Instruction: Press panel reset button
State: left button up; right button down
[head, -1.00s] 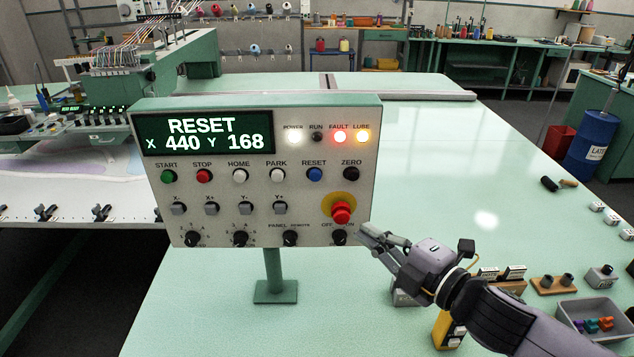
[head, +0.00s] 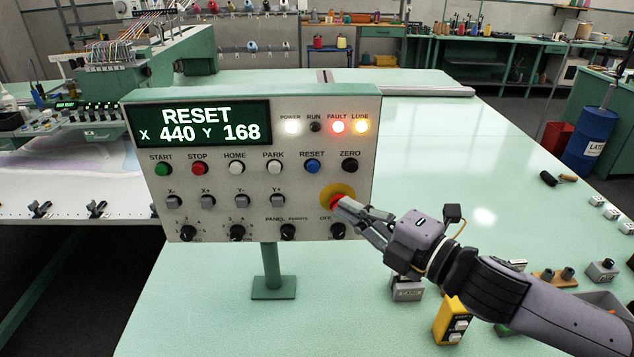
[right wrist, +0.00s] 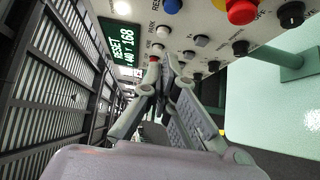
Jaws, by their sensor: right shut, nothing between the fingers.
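The control panel (head: 200,216) stands on a green post, its screen (head: 204,124) reading RESET, X 440 Y 168. The blue reset button (head: 313,166) sits in the upper button row, between the white PARK button and the black ZERO button. It also shows in the right wrist view (right wrist: 173,5), at the top edge. My right gripper (head: 345,204) is shut and empty, its fingertips in front of the red emergency stop, below and right of the reset button. In the right wrist view its fingers (right wrist: 168,62) point toward the panel face. My left gripper is not in view.
The red emergency stop (head: 336,200) on its yellow ring is partly covered by my right fingertips; contact cannot be told. FAULT (head: 338,127) and LUBE lamps are lit. A yellow control box (head: 449,322) and small parts lie below my right arm.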

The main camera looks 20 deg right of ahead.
jog(key=p, duration=0.6)
send_near(313, 167)
jog(key=w+a, duration=0.4)
jog(key=a, duration=0.1)
jog(key=shift+w+r, duration=0.15)
jog(key=shift+w, duration=0.35)
